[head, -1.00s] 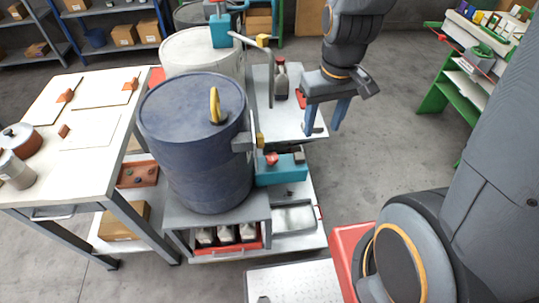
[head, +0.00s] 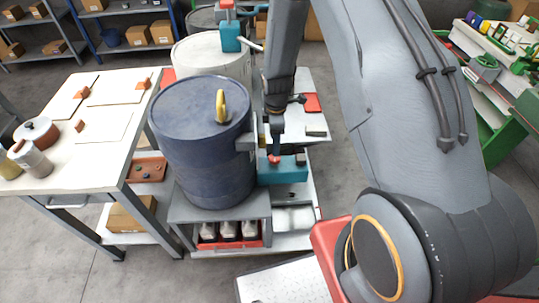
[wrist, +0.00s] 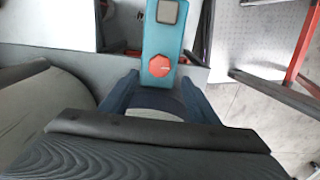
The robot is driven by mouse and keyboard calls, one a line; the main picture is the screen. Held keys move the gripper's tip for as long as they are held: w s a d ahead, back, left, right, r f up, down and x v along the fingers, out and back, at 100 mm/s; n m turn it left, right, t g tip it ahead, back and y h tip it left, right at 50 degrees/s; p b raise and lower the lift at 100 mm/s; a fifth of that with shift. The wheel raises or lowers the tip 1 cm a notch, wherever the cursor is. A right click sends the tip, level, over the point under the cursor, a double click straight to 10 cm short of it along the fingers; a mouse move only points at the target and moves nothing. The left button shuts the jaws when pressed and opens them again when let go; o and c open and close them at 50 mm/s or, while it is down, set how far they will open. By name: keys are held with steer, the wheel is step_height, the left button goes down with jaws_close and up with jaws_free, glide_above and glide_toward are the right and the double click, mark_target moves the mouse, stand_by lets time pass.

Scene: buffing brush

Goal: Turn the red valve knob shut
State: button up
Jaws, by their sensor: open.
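The red valve knob (head: 274,159) sits on a teal valve block (head: 284,174) at the right side of the dark blue drum. In the wrist view the knob is a red octagon (wrist: 159,66) on the teal block (wrist: 163,40), and it lies just beyond the fingertips, near the middle of the gap. My gripper (head: 276,145) is just above the knob, pointing down. In the wrist view my gripper (wrist: 159,84) has its two blue fingers apart with nothing held. I cannot tell whether a finger touches the knob.
The blue drum (head: 195,150) stands close on the left of my gripper. A white drum (head: 200,55) with another teal fitting (head: 231,37) stands behind it. A worktable (head: 60,165) is at the left, and a green rack (head: 505,125) at the right.

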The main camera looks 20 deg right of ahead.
mark_target(275, 159)
steer(key=shift+f+p, duration=1.05)
steer(key=shift+f, duration=2.9)
steer(key=shift+a, duration=0.1)
steer(key=c, duration=1)
steer(key=shift+c, duration=0.2)
